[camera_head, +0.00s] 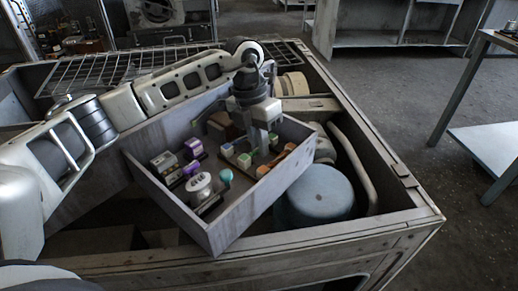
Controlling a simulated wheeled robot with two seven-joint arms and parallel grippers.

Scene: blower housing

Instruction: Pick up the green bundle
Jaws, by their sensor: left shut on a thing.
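My left gripper (259,145) points down into the grey open box from above, its jaws low among the small parts. It is shut on a small green-marked piece that I take as the green bundle (243,160); the fingers partly hide it. I cannot tell whether it is clear of the box floor. Another green-marked piece (273,139) shows just right of the fingers. My right gripper is not in view.
The tilted box (157,188) also holds purple-marked pieces (193,147), a silver spool (199,187), a teal knob (226,177) and an orange part (263,170). It rests over a large housing frame (410,215) with a blue-grey drum (316,195). A side table (490,145) stands right.

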